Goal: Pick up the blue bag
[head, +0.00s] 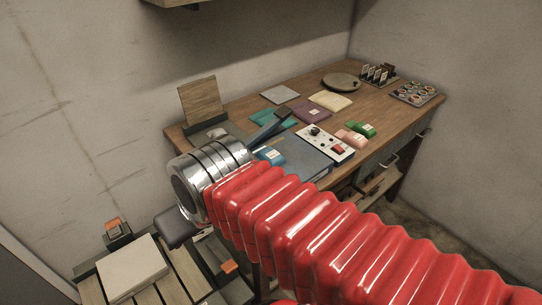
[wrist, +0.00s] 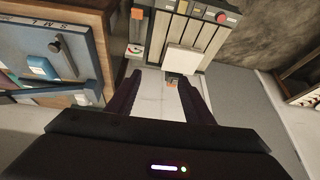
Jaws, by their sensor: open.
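Near the blue bag are a control box (head: 325,143), a pink bag (head: 350,138) and a green bag (head: 361,129). A round plate (head: 341,82) and a tray of small pots (head: 413,92) sit farther back. A pale box (head: 133,268) rests on slats at lower left.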

